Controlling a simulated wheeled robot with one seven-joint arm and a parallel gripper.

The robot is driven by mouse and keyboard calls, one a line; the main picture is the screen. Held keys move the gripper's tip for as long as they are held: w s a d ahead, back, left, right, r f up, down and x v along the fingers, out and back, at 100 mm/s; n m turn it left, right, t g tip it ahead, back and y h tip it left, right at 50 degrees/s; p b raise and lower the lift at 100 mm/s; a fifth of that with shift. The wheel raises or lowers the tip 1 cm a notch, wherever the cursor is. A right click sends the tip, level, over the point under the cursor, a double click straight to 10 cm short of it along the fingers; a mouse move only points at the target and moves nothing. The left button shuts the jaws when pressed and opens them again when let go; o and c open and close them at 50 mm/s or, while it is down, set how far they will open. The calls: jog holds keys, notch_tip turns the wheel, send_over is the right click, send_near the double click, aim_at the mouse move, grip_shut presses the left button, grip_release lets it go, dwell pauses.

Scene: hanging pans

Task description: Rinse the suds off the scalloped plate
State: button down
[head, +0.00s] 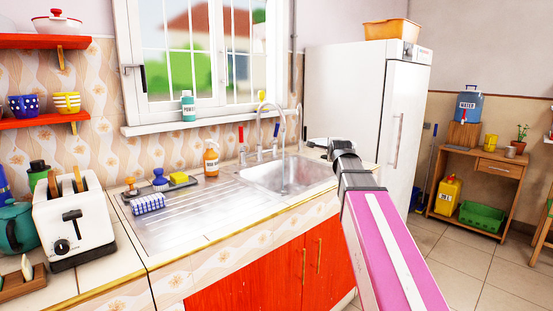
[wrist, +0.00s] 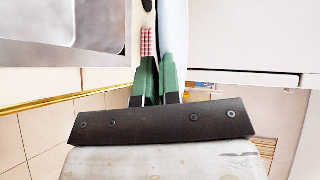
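I cannot make out the scalloped plate in either view, nor any suds. The steel sink (head: 300,172) is in the middle of the head view, with its basin below the tap (head: 268,108) and water running from the spout. My gripper (head: 318,144) is past the basin's far right rim, beside the fridge, mostly behind my wrist. In the wrist view its two green fingers (wrist: 159,75) stand close, with a narrow gap between them. A pale blue strip lies beside the right finger, and a red-checked thing (wrist: 148,42) shows at the left finger's tip. Whether anything is gripped is unclear.
A white fridge (head: 345,90) stands close at the right of the counter. A toaster (head: 75,220) is farther left. The drainboard (head: 200,217) is mostly clear.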

jog(key=s+d, duration=0.1)
jog(key=s, duration=0.6)
jog(key=shift+s+d, duration=0.15)
jog(key=shift+d, duration=0.15)
dwell(0.3)
dwell(1.2)
jog(key=s+d+r, duration=0.1)
jog(key=s+r, duration=0.3)
jog(key=s, duration=0.1)
dwell(0.6)
jog(key=shift+w, duration=0.2)
dwell(0.5)
